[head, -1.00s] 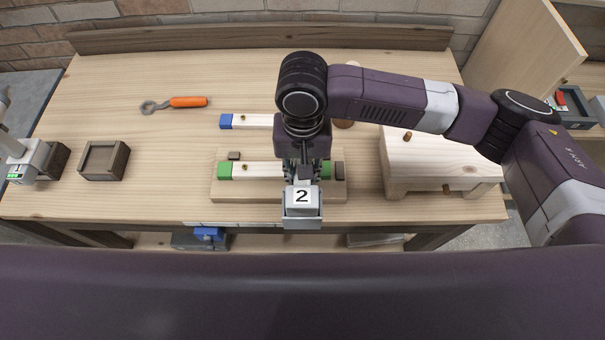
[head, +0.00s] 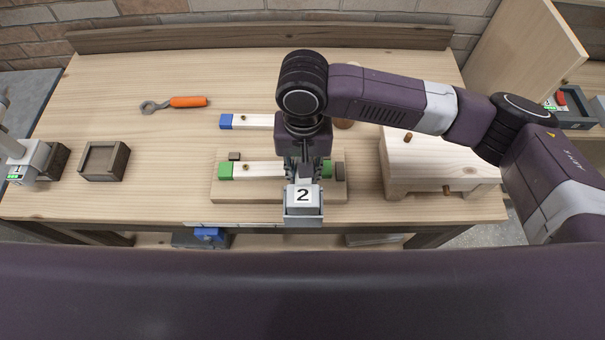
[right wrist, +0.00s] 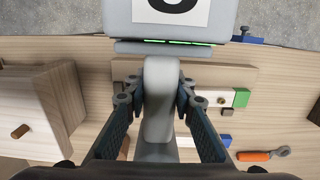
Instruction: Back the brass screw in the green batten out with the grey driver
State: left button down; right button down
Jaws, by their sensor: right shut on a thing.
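The green batten (head: 270,170) is a pale wooden strip with green ends, lying on a wooden board. A brass screw (head: 244,169) shows near its left end. It also shows in the right wrist view (right wrist: 222,100). My right gripper (right wrist: 158,100) is shut on the grey handle of the grey driver (right wrist: 160,75). The driver's base, marked 2 (head: 303,196), points toward me. The gripper and driver are over the right part of the green batten, right of the visible screw. The driver's tip and the batten beneath it are hidden. My left gripper is not in view.
A blue-ended batten (head: 250,122) lies behind. An orange-handled wrench (head: 188,102) lies at back left. An open dark wooden box (head: 103,160) and a grey device with green lights (head: 30,160) are at left. A wooden stool (head: 440,160) stands right. The left-middle tabletop is clear.

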jog(key=shift+r, duration=0.25)
jog(key=shift+f, duration=0.2)
dwell(0.3)
jog(key=shift+s+f, duration=0.1)
jog(key=shift+s, duration=0.05)
dwell(0.4)
jog(key=shift+a+r, duration=0.1)
jog(key=shift+r, duration=0.1)
jog(key=shift+r, duration=1.4)
jog(key=d+r, duration=0.4)
jog(key=d, duration=0.3)
